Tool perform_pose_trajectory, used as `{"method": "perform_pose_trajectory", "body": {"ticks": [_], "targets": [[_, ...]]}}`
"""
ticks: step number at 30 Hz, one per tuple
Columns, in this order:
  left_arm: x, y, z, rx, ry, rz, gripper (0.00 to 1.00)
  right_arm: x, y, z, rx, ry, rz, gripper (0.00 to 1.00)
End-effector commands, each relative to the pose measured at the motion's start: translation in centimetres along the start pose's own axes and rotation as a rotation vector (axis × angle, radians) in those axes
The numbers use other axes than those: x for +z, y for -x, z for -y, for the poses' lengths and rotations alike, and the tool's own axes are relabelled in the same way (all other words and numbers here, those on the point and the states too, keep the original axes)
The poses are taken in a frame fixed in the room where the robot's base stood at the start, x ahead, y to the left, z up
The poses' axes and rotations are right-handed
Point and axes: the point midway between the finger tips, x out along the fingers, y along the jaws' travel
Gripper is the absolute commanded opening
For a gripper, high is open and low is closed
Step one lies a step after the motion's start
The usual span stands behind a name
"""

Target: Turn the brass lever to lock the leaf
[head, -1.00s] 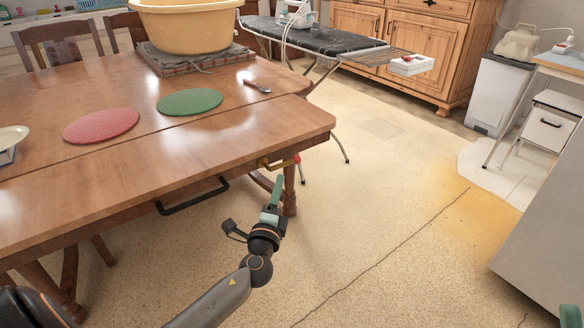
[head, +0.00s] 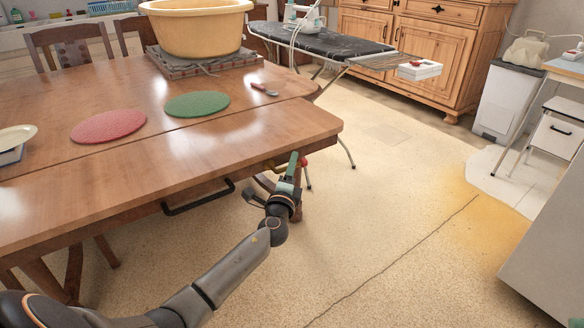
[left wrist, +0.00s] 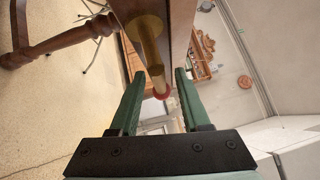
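The brass lever (head: 279,164) sits under the right end of the wooden table leaf (head: 235,137). In the left wrist view the brass lever (left wrist: 151,45) points toward the camera and ends in a red tip (left wrist: 161,95). My left gripper (head: 292,162) is at the lever and partly hides it in the head view. In the left wrist view its green fingers (left wrist: 152,76) are open, one on each side of the lever, with gaps visible. A green bit at the lower right corner (head: 577,323) appears to be my right gripper, mostly out of frame.
A black bar handle (head: 199,200) hangs under the leaf's front edge. A red mat (head: 108,127), a green mat (head: 197,104) and a yellow tub (head: 197,33) are on the table. An ironing board (head: 330,43) stands behind. The floor right of the table is clear.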

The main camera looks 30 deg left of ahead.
Motion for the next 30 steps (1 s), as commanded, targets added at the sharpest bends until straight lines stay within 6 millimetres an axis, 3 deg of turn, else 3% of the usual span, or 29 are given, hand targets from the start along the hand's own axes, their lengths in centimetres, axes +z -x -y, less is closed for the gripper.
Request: {"method": "perform_pose_trajectory", "body": {"ticks": [1, 12, 30], "targets": [[0.01, 0.02, -0.01, 0.0, 0.0, 0.0, 0.41, 0.0, -0.01, 0.02, -0.001, 0.0, 0.0, 0.29], [0.01, 0.04, -0.02, 0.0, 0.0, 0.0, 0.0, -0.01, -0.01, 0.05, -0.002, -0.001, -0.001, 0.29], [0.0, 0.05, -0.03, 0.0, 0.0, 0.0, 0.0, -0.02, -0.01, 0.06, -0.002, 0.0, -0.001, 0.29]]}}
